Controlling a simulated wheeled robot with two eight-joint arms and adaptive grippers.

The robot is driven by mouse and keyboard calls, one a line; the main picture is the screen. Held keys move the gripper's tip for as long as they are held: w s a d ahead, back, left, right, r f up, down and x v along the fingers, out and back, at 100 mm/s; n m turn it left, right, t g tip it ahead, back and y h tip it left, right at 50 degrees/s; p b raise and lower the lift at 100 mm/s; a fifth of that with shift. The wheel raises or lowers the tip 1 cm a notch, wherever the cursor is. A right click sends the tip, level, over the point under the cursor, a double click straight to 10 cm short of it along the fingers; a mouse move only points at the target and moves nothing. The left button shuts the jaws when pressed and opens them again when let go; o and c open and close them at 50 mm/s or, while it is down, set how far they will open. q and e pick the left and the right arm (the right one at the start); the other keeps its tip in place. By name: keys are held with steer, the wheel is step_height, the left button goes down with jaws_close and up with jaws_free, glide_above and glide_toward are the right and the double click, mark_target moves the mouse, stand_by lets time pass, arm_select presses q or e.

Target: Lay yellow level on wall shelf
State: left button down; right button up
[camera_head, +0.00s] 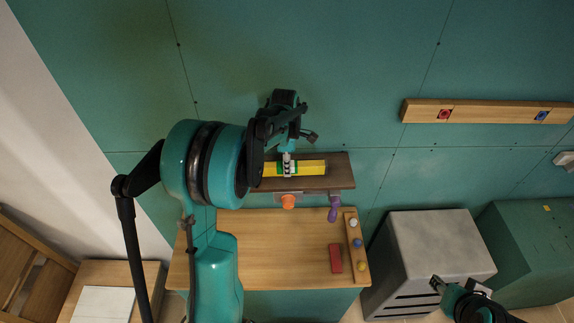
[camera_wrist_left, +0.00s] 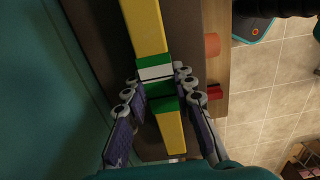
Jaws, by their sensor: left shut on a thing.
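The yellow level (camera_head: 312,167) lies lengthwise along the brown wall shelf (camera_head: 341,169) in the head view. I cannot tell whether it rests on the shelf or is held just above it. My left gripper (camera_head: 287,158) comes down from above and is shut on the level's green and white middle band. In the left wrist view the yellow level (camera_wrist_left: 143,28) runs between the fingers of the left gripper (camera_wrist_left: 156,80), with the dark shelf (camera_wrist_left: 180,20) behind it. My right gripper (camera_head: 437,284) is low at the right, away from the shelf; its jaws are unclear.
Orange (camera_head: 288,202) and purple (camera_head: 334,210) items hang under the shelf. Below is a wooden worktop (camera_head: 270,240) with a red block (camera_head: 336,258) and a strip with coloured knobs (camera_head: 351,222). A wooden wall rail (camera_head: 490,112) is at upper right. A grey cabinet (camera_head: 435,245) stands right.

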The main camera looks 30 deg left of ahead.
arm_select(q)
steer(key=shift+f, duration=0.2)
steer(key=c, duration=1.2)
jaws_free()
step_height(320, 180, up, 12)
steer(key=shift+s+a, duration=0.1)
steer(key=shift+a, duration=0.05)
steer(key=shift+f, duration=0.1)
